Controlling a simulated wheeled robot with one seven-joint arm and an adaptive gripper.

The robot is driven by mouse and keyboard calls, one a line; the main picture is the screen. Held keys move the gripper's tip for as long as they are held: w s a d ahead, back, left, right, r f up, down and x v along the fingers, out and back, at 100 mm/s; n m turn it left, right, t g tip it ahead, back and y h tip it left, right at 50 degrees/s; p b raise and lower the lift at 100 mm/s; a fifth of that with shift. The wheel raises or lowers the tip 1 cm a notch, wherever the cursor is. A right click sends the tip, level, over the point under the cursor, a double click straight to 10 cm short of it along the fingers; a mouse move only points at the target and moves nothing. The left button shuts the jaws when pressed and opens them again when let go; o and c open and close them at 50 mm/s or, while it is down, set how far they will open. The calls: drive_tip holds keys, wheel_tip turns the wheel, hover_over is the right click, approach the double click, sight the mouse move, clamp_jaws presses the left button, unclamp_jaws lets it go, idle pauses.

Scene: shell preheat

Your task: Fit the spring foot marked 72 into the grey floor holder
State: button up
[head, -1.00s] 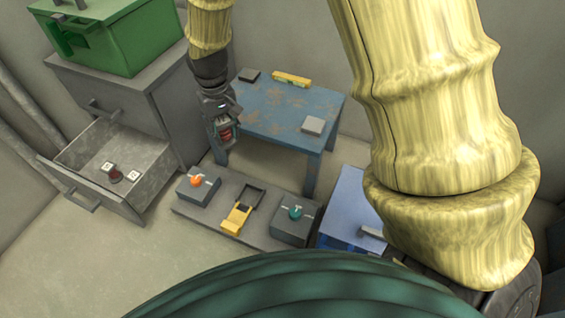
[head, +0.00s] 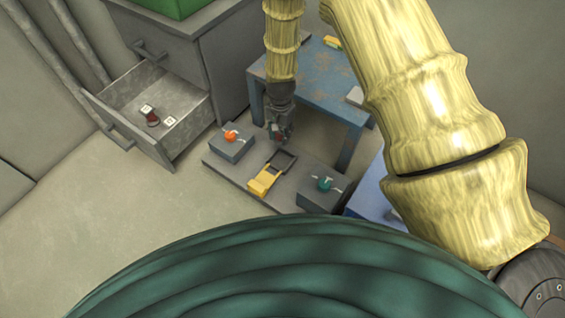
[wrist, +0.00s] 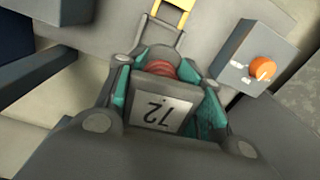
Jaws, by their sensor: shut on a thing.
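My gripper (head: 277,136) points down over the back edge of the grey floor holder and is shut on the spring foot. The spring foot (wrist: 160,112) shows a pale label reading 72, upside down in the wrist view, with a dark red coil beyond it. The teal finger pads (wrist: 165,70) grip it from both sides. The grey floor holder (head: 225,163) has a dark open frame (head: 286,160) and a yellow lever (head: 264,181) in front of it. The foot is apart from the frame in the head view; its lower end is hidden in the wrist view.
A box with an orange knob (head: 231,137) stands left of the frame and one with a teal knob (head: 325,184) right of it. The blue table (head: 325,75) stands behind. An open drawer (head: 190,125) at left holds small labelled pieces. The front-left floor is clear.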

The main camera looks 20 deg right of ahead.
sight(281, 140)
wheel_tip(281, 140, down, 4)
drive_tip(key=shift+s+d+r+m, duration=0.1)
drive_tip(key=shift+d+m, duration=0.05)
drive_tip(key=shift+m, duration=0.35)
drive_tip(key=shift+f+b, duration=2.8)
drive_tip(key=shift+f, duration=2.15)
drive_tip(key=shift+f, duration=0.3)
drive_tip(key=o, duration=1.3)
wheel_tip(281, 140, up, 13)
drive_tip(key=p, duration=0.6)
drive_tip(key=shift+f, duration=0.15)
